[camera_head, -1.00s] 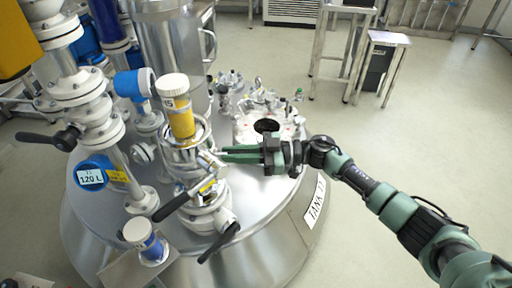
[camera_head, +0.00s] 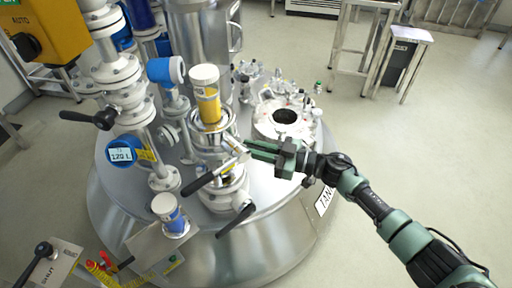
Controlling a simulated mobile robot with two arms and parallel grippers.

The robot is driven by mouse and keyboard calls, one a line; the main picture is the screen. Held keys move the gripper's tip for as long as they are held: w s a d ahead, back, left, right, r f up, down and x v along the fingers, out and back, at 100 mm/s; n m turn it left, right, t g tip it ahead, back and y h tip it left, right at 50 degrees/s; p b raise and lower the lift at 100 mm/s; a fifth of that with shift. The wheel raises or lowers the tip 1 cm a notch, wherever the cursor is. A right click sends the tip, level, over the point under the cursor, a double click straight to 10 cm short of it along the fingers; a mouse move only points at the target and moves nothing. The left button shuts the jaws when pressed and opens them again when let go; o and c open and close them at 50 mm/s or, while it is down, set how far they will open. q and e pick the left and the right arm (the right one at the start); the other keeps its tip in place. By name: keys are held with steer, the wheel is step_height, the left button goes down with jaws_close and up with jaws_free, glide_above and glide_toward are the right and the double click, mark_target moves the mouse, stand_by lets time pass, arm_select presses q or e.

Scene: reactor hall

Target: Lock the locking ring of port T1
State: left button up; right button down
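A white-capped bottle with yellow contents (camera_head: 208,103) stands upright in a metal port fitting on the tank lid. A metal ring (camera_head: 211,143) surrounds the fitting below the bottle; I take it as the locking ring, but no T1 mark is readable. A silver lever (camera_head: 237,150) sticks out at the ring's right side. My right gripper (camera_head: 256,149) comes in from the right, its green fingers pointing left at this lever. Whether they touch it, and how far apart they are, is unclear. My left gripper is not in view.
Black-handled valves (camera_head: 235,220) sit below the port. White pipework (camera_head: 128,95) and a blue gauge (camera_head: 121,152) crowd the left.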

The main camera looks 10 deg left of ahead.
steer(key=c, duration=1.4)
jaws_free()
steer(key=shift+s, duration=0.1)
steer(key=shift+c, duration=0.2)
steer(key=shift+d, duration=0.25)
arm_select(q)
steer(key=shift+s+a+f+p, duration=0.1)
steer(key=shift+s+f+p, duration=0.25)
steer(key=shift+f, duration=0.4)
arm_select(e)
steer(key=v, duration=0.7)
steer(key=shift+d, duration=0.2)
steer(key=shift+s, duration=0.1)
